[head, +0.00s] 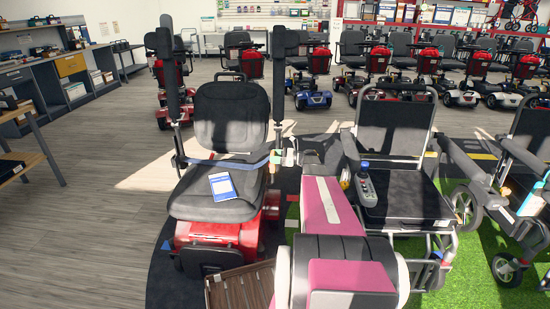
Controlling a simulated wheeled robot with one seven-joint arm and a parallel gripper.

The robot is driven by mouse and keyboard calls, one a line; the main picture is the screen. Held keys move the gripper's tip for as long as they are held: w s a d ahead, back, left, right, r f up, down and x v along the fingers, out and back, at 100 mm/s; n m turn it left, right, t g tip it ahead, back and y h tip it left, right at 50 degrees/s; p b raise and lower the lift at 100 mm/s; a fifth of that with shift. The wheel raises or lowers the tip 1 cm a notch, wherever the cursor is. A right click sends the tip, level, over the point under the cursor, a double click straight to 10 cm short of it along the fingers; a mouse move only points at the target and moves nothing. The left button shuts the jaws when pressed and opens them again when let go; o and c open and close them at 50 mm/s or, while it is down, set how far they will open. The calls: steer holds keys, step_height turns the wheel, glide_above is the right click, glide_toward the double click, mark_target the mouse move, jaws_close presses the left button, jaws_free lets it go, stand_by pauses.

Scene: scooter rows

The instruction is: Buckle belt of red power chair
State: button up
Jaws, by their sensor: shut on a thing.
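The red power chair (232,113) stands left of centre, with a dark grey padded seat and back, a red base and upright dark armrests. Its blue-grey belt (222,163) runs across the seat front of the backrest, from the left side to the right side. My gripper (281,157) is at the belt's right end, beside the right armrest, and is shut on the belt's end. The fingers are small in view, and the buckle parts there are too small to tell apart. A blue and white card (222,187) lies on the seat.
A brown slatted box (238,289) is low in front. Several red scooters line the back. The wooden floor at left is clear.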

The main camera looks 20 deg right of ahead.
steer(key=o, duration=1.5)
steer(key=shift+f, duration=0.35)
steer(key=shift+r, duration=0.1)
steer(key=v, duration=1)
steer(key=shift+s+d, duration=0.1)
steer(key=shift+d, duration=0.3)
